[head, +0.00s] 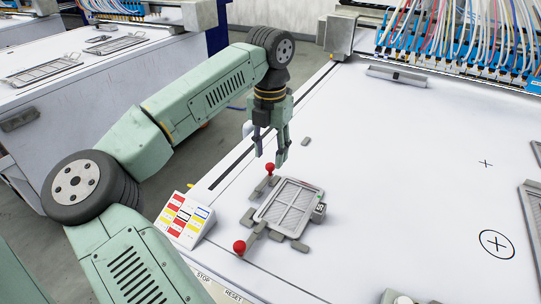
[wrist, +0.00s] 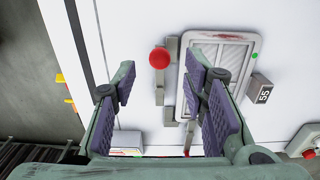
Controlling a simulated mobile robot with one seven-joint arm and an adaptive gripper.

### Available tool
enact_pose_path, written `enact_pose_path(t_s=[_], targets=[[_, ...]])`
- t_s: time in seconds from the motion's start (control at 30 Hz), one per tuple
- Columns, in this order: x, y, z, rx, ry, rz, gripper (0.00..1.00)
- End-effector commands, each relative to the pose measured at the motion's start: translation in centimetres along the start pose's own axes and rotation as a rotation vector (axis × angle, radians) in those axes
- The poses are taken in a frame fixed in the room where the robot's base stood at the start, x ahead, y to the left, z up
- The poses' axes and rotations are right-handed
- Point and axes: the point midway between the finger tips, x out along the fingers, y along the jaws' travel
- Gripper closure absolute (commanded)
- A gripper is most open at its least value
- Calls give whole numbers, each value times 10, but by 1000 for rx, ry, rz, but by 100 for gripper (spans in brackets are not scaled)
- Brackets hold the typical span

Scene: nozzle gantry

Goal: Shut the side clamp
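Two clamps with red ball knobs stand at the grey framed screen on the white table. One knob (head: 269,168) is by the screen's far left corner, the other (head: 239,247) by its near left corner. I cannot tell which is the side clamp. The framed screen (head: 290,205) lies flat, with a "55" tag on its right side. My gripper (head: 270,158) points down above the far knob, apart from it. In the wrist view, my gripper (wrist: 160,68) is open and empty, and a red knob (wrist: 159,58) shows between the fingers beside the screen (wrist: 235,55).
A colour-marked panel (head: 186,218) stands at the table's left edge. A row of tubes and blue fittings (head: 465,40) runs along the back. A small grey block (head: 305,141) lies behind the screen. The table's middle is mostly clear.

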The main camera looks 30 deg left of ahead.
Motion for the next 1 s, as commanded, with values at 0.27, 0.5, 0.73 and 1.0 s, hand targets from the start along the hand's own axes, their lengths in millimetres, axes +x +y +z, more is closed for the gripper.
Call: enact_pose_path(t_s=[0.27,0.5,0.73,1.0], targets=[[27,0,0,-1,-1,0,60],[30,0,0,0,-1,0,60],[30,0,0,0,-1,0,72],[30,0,0,0,-1,0,90]])
